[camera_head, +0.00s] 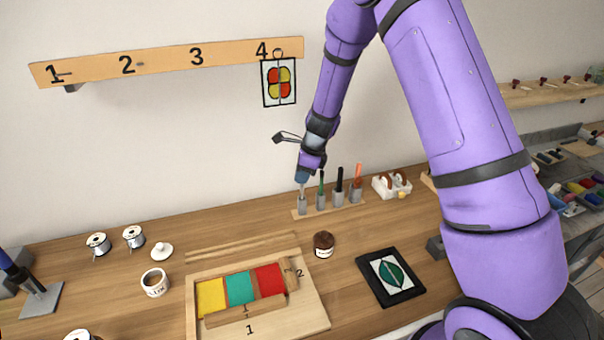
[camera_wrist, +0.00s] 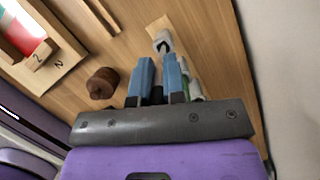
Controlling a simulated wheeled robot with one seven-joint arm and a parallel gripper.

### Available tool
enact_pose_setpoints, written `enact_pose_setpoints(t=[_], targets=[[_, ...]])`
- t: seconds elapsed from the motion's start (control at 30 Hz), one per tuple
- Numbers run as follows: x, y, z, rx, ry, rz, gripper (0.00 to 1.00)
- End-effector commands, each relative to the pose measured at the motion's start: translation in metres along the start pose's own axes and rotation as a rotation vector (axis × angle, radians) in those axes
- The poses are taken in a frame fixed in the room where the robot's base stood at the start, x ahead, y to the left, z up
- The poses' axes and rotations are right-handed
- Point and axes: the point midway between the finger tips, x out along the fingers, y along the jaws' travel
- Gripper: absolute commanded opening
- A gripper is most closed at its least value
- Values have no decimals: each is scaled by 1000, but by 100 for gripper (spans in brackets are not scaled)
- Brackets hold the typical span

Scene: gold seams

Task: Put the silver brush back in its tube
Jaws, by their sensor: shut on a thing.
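A thin wooden rack (camera_head: 330,210) at the back of the bench bears a row of grey tubes. My gripper (camera_head: 302,179) points down over the leftmost tube (camera_head: 302,205), with its blue fingers shut on the silver brush (camera_head: 302,190). A short silver length shows between the fingertips and that tube, in line with it. I cannot tell how far the brush is inside the tube. The wrist view shows my fingers (camera_wrist: 159,75) and a grey tube (camera_wrist: 163,42) just beyond them. Green, black and orange-red brushes stand in the other tubes.
A brown jar (camera_head: 324,244) stands in front of the rack. A white holder (camera_head: 391,186) is to its right. A wooden board (camera_head: 315,315) with coloured glass pieces and a black-framed panel (camera_head: 390,277) lie nearer. A numbered rail (camera_head: 165,62) hangs on the wall.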

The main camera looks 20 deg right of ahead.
Motion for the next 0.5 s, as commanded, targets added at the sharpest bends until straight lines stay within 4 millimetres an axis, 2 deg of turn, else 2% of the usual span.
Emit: enact_pose_setpoints(t=[0.5], targets=[[11,0,-4,1,0,1,0]])
